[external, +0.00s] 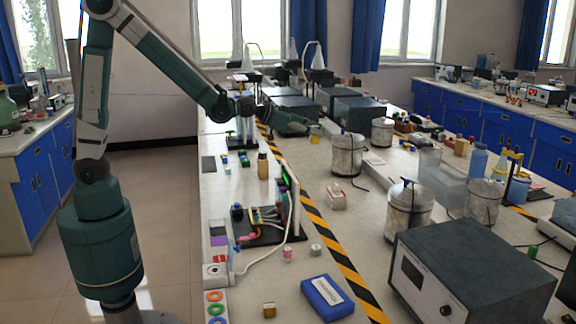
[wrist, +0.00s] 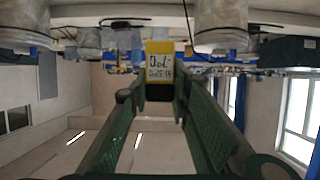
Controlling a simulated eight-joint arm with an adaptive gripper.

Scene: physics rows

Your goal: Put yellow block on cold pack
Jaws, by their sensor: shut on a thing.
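My gripper (external: 311,128) is raised over the bench and shut on the yellow block (external: 315,136). In the wrist view the block (wrist: 159,48) sits at the tips of my two green fingers (wrist: 160,90), showing a yellow top band and a white label with dark writing. The cold pack appears to be the blue flat pack (external: 327,297) with a white label, lying at the near edge of the bench. My gripper is far behind it and higher. The cold pack cannot be made out in the wrist view.
Metal canisters (external: 346,156) stand close to the right of my gripper. A large grey instrument (external: 470,270) is right of the blue pack. A board with wires (external: 262,222) and an upright panel stand left of the striped tape (external: 322,232). A small tan block (external: 269,310) lies left of the pack.

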